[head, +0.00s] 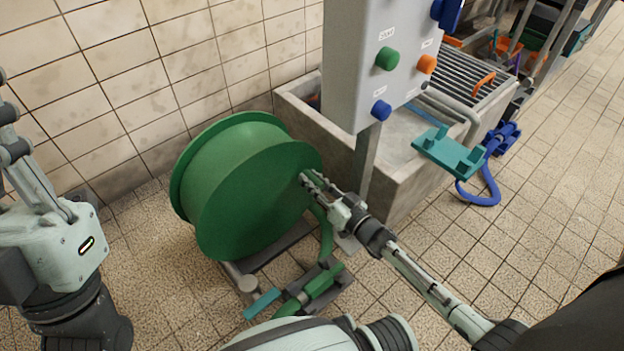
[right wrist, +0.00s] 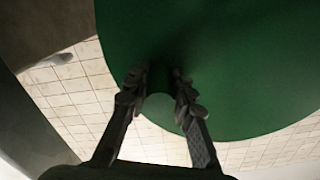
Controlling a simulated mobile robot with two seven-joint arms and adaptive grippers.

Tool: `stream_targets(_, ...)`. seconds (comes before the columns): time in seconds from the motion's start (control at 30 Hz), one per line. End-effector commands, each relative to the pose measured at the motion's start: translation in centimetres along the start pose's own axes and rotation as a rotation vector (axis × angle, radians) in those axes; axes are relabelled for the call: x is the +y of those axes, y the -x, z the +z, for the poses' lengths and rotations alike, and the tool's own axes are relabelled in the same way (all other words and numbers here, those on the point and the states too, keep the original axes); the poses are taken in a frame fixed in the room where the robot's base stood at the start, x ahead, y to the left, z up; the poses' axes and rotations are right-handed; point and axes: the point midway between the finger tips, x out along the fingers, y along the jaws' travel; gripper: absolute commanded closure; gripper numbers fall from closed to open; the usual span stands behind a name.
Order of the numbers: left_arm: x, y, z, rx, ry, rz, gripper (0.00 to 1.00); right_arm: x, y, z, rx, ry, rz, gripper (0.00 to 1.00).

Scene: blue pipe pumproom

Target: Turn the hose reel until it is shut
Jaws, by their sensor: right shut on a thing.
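The hose reel (head: 250,190) is a large green drum with wide round flanges, standing on the floor left of centre in the head view. Its green flange fills much of the right wrist view (right wrist: 225,65). My right gripper (head: 308,183) is at the right part of the reel's near flange. In the right wrist view its two dark fingers (right wrist: 162,90) are shut on a part of the reel; that part is dark and mostly hidden between them. My left gripper (head: 12,135) is at the left edge of the head view, away from the reel, its fingertips cut off.
A grey control box (head: 375,60) with coloured knobs stands on a post right behind the reel. A concrete trough (head: 420,185) lies behind it. A green pipe with a teal-handled valve (head: 310,288) is on the floor in front.

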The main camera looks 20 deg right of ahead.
Motion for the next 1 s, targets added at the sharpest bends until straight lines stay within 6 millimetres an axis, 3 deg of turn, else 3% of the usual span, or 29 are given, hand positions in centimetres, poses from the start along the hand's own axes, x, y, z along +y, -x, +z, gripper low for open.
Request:
stream_targets(0.23, 0.0, 0.0, 0.0, 0.001, -0.001, 0.0, 1.0, 0.2, 0.1, 0.2, -0.005, 0.003, 0.004, 1.0)
stream_targets(0.27, 0.0, 0.0, 0.0, 0.001, -0.001, 0.0, 1.0, 0.2, 0.1, 0.2, -0.005, 0.003, 0.004, 0.74)
stream_targets(0.4, 0.0, 0.0, 0.0, 0.001, -0.001, 0.0, 1.0, 0.1, 0.1, 0.1, -0.004, 0.003, 0.003, 0.57)
stream_targets(0.77, 0.0, -0.2, -0.1, 0.006, -0.001, 0.003, 1.0, 0.1, 0.4, 0.1, -0.002, 0.002, 0.001, 0.56)
stream_targets(1.0, 0.0, -0.1, -0.1, 0.003, -0.001, 0.002, 1.0, 0.1, 4.4, 0.2, -0.005, 0.003, 0.002, 0.56)
